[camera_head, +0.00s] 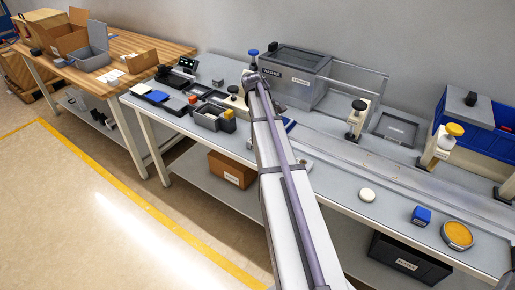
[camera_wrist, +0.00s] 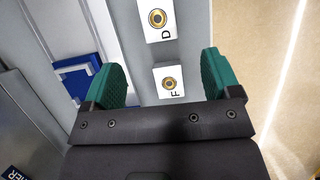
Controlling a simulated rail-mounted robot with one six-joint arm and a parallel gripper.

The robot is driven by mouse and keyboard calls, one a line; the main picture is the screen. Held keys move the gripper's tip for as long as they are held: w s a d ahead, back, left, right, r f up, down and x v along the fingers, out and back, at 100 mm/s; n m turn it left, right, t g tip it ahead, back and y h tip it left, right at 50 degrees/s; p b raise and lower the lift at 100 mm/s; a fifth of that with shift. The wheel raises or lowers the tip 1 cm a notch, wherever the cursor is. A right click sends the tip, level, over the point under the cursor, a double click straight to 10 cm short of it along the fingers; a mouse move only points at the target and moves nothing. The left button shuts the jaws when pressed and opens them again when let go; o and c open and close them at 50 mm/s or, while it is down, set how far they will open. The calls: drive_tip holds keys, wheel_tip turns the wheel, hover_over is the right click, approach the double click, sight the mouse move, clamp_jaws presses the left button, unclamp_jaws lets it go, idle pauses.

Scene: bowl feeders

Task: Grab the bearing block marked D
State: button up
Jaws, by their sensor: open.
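The bearing block marked D (camera_wrist: 158,19) is a white block with a round brass-coloured centre, at the top of the wrist view and partly cut by the frame edge. A like block marked F (camera_wrist: 170,83) sits nearer to my gripper, below D in the picture. My gripper (camera_wrist: 163,62) is open, with green pads on both fingers. Block F appears between the fingers in the picture, and D lies beyond the fingertips. Nothing is held. In the head view my arm covers the area, and I cannot make out the blocks or the gripper there.
Both blocks lie on a grey surface, with a blue item (camera_wrist: 78,75) to their left and the floor (camera_wrist: 285,60) to the right. In the head view a grey bin (camera_head: 296,82) stands behind my arm.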

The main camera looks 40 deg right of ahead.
drive_tip(key=b+x, duration=1)
drive_tip(key=x, duration=0.1)
drive_tip(key=shift+f+b, duration=0.15)
drive_tip(key=shift+b, duration=0.15)
drive_tip(key=shift+d+r, duration=0.1)
drive_tip(key=shift+r, duration=0.1)
drive_tip(key=c, duration=1.1)
drive_tip(key=shift+c, duration=0.2)
